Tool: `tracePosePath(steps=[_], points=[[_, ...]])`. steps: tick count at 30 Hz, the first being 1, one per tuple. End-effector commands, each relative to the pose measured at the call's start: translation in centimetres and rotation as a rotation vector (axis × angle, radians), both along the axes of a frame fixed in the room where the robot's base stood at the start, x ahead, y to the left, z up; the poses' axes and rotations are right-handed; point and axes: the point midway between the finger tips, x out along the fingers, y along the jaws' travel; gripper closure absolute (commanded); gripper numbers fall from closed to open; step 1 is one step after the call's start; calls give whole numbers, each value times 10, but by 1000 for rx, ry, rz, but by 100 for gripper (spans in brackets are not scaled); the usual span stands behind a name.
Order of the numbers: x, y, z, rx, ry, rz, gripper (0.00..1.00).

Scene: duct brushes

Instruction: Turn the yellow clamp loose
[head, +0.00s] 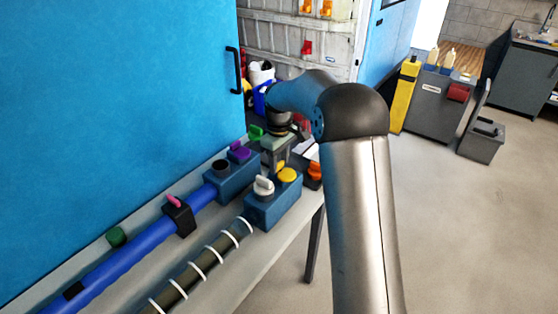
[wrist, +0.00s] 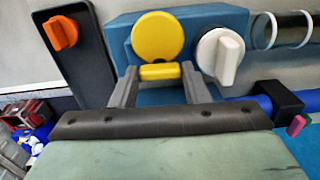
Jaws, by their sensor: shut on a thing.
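The yellow clamp (head: 288,175) sits on a blue block (head: 272,210) at the near side of the bench. In the wrist view the clamp shows a round yellow disc (wrist: 157,38) and a yellow bar (wrist: 160,72) below it. My gripper (wrist: 159,67) has its two grey fingers on either side of that bar, shut on it. In the head view my gripper (head: 279,161) comes down from above, just behind the clamp. The fingertips are partly hidden there.
A white knob (wrist: 222,55) stands close beside the clamp. An orange knob (wrist: 61,33) sits on a dark plate on the other side. Purple (head: 239,151) and green (head: 255,131) knobs, a blue duct (head: 130,248) and a ringed duct (head: 210,262) lie nearby. A blue panel (head: 120,110) stands behind.

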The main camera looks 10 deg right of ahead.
Motion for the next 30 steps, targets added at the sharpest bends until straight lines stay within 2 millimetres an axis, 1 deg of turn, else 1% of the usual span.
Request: tracePosePath(steps=[14, 15, 16, 17, 26, 29, 30], points=[[1, 0, 2, 1, -6, 14, 81], [1, 0, 2, 1, -6, 13, 50], [1, 0, 2, 1, -6, 13, 42], [1, 0, 2, 0, -5, 13, 36], [1, 0, 2, 0, -3, 13, 36], [1, 0, 9, 0, -4, 13, 36], [1, 0, 14, 0, -6, 13, 36]])
